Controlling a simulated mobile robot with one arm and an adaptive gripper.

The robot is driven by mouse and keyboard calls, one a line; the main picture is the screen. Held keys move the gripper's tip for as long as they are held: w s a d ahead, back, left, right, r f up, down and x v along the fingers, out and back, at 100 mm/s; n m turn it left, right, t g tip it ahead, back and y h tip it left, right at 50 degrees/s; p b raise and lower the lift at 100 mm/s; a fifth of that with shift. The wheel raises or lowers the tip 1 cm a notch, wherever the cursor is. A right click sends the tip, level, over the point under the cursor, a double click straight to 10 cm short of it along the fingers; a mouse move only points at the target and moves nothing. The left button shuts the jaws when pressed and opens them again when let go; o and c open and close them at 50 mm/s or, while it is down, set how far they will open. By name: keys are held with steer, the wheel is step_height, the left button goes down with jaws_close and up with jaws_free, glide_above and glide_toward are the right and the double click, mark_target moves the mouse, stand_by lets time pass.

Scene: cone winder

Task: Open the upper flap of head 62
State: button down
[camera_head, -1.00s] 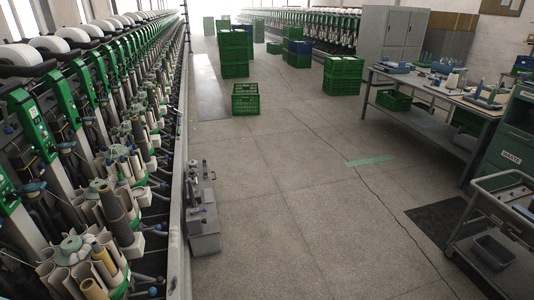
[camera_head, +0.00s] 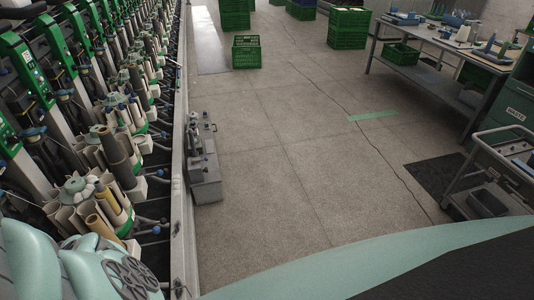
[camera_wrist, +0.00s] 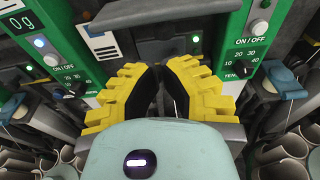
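In the wrist view my gripper (camera_wrist: 160,70) has yellow fingers with black pads. Its tips come together in front of a winding head, with nothing seen between them. Behind the tips is a dark panel (camera_wrist: 150,48) between two green housings (camera_wrist: 258,45). A small green light (camera_wrist: 196,38) shows on it. No head number is readable, so I cannot tell whether this is head 62 or which part is its upper flap. The head view shows the row of winding heads (camera_head: 62,80) on the left; my gripper is outside that view.
White ON/OFF knobs (camera_wrist: 52,60) and tension dials flank the gripper. A blue-capped lever (camera_wrist: 288,84) stands at right, with paper tubes below. In the head view, a grey unit (camera_head: 205,170) stands beside the machine rail, and the aisle floor (camera_head: 290,170) is mostly clear.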

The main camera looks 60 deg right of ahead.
steer(key=f+v, duration=0.1)
steer(key=v, duration=0.5)
steer(key=shift+d+b, duration=0.25)
steer(key=shift+b, duration=0.15)
steer(key=shift+r, duration=0.1)
